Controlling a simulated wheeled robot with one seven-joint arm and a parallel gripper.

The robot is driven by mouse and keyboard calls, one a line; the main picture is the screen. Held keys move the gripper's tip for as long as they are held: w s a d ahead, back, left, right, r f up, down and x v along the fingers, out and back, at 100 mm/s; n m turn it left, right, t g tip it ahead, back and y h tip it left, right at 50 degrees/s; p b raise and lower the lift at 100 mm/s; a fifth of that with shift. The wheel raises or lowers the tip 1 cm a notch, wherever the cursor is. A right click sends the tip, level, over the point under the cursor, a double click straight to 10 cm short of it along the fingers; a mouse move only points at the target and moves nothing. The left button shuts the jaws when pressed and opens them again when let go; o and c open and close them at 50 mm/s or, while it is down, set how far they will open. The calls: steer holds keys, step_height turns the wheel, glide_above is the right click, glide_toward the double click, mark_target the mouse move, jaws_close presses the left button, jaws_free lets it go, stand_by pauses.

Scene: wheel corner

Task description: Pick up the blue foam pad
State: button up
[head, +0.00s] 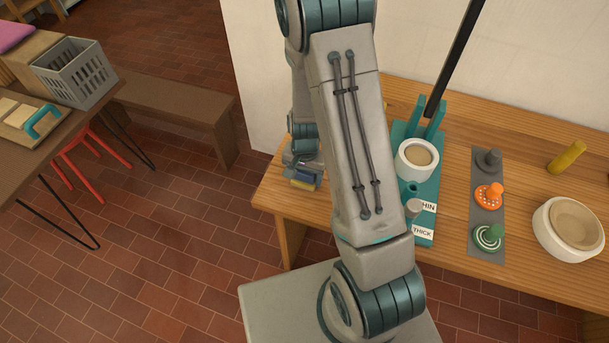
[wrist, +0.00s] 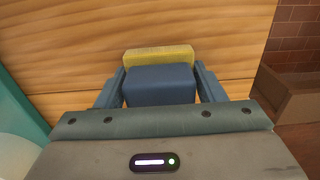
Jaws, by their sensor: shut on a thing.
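The blue foam pad (wrist: 160,86) sits between the two fingers of my gripper (wrist: 161,78) in the wrist view, with a finger against each side. My gripper is shut on it. A yellow piece (wrist: 158,56) shows just beyond the pad's far edge; I cannot tell if the two are joined. In the head view, my gripper (head: 304,168) is at the left end of the wooden table, partly hidden by my arm. Small blue and yellow patches (head: 303,184) show below it.
The wooden table (head: 285,205) carries a teal stand (head: 425,190) with a white pot, a grey strip (head: 487,160) with several knobbed pieces, a yellow cylinder (head: 567,157) and a white bowl (head: 566,230). A bench (head: 170,105) and a grey crate (head: 75,72) are at the left.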

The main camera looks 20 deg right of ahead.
steer(key=shift+r, duration=0.1)
steer(key=shift+r, duration=0.95)
steer(key=shift+w+d+r+b, duration=0.1)
steer(key=shift+d+r+b, duration=0.05)
steer(key=shift+r, duration=0.45)
steer(key=shift+d+r+b, duration=0.1)
steer(key=shift+r+b, duration=0.05)
steer(key=shift+r, duration=0.4)
steer(key=d+r, duration=0.2)
steer(key=d, duration=0.1)
steer(key=d+r+b, duration=0.1)
steer(key=d+r, duration=0.1)
steer(key=d, duration=0.2)
steer(key=d+r, duration=0.2)
steer(key=d, duration=0.2)
steer(key=shift+w+d+r+b, duration=0.1)
steer(key=shift+w+r+b, duration=0.2)
steer(key=shift+b, duration=0.1)
steer(key=o, duration=0.4)
steer(key=shift+c, duration=0.2)
steer(key=c, duration=0.5)
